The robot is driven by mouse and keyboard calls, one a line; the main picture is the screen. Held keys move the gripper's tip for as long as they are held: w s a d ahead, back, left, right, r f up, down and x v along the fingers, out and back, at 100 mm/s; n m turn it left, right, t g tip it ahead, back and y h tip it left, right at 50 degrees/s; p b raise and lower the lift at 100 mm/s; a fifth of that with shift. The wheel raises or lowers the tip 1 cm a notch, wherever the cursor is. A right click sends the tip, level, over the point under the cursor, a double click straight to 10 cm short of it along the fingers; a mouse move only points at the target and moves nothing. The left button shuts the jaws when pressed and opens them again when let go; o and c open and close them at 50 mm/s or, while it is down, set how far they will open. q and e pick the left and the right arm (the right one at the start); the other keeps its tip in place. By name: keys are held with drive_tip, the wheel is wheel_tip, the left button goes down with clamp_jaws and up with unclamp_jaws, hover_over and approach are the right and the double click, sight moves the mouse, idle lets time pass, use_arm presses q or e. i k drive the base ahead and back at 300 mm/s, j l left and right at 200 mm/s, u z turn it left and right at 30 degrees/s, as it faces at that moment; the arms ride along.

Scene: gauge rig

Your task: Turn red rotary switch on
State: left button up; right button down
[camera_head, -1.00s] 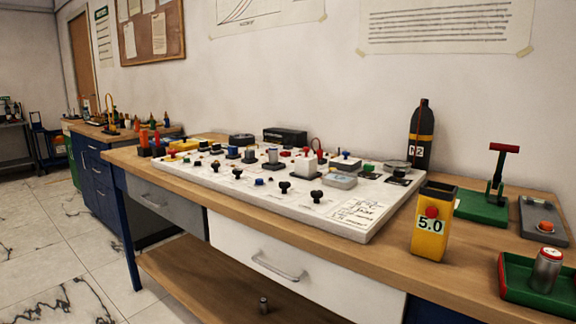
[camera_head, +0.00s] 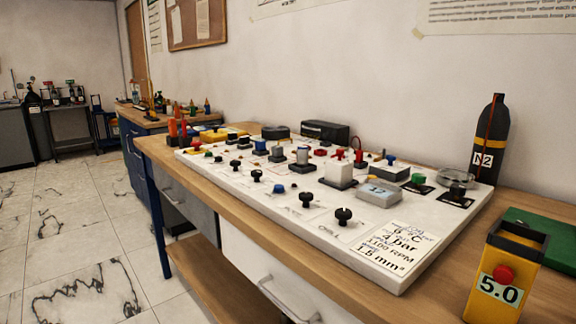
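A white panel (camera_head: 330,238) lies on the wooden bench and carries many small knobs, switches and blocks. Several small red parts show on it: one near the middle back (camera_head: 320,152), one beside it (camera_head: 338,153), a red upright part (camera_head: 359,157) to the right, and one at the far left end (camera_head: 196,144). They are too small to tell which is the red rotary switch or how it is set. Black knobs (camera_head: 343,215) line the panel's front edge. Neither of my grippers is in view.
A yellow box (camera_head: 503,273) with a red button and "5.0" label stands at the bench's right front. A black N2 bottle (camera_head: 488,140) stands behind the panel's right end. A black case (camera_head: 325,131) sits behind the panel. Marble floor at left is clear.

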sight(196, 144)
drive_tip(key=i+j, duration=0.15)
drive_tip(key=j, duration=0.45)
drive_tip(key=i+j, duration=0.2)
drive_tip(key=j, duration=0.45)
drive_tip(key=i+j, duration=0.15)
drive_tip(key=j, duration=0.45)
drive_tip(key=i+j, duration=0.2)
drive_tip(key=j, duration=0.45)
drive_tip(key=i+j, duration=0.15)
drive_tip(key=j, duration=0.45)
drive_tip(key=i+j, duration=0.2)
drive_tip(key=j, duration=0.45)
drive_tip(key=i+j, duration=0.15)
drive_tip(key=j, duration=0.45)
drive_tip(key=i+j, duration=0.2)
drive_tip(key=j, duration=0.45)
drive_tip(key=z, duration=0.05)
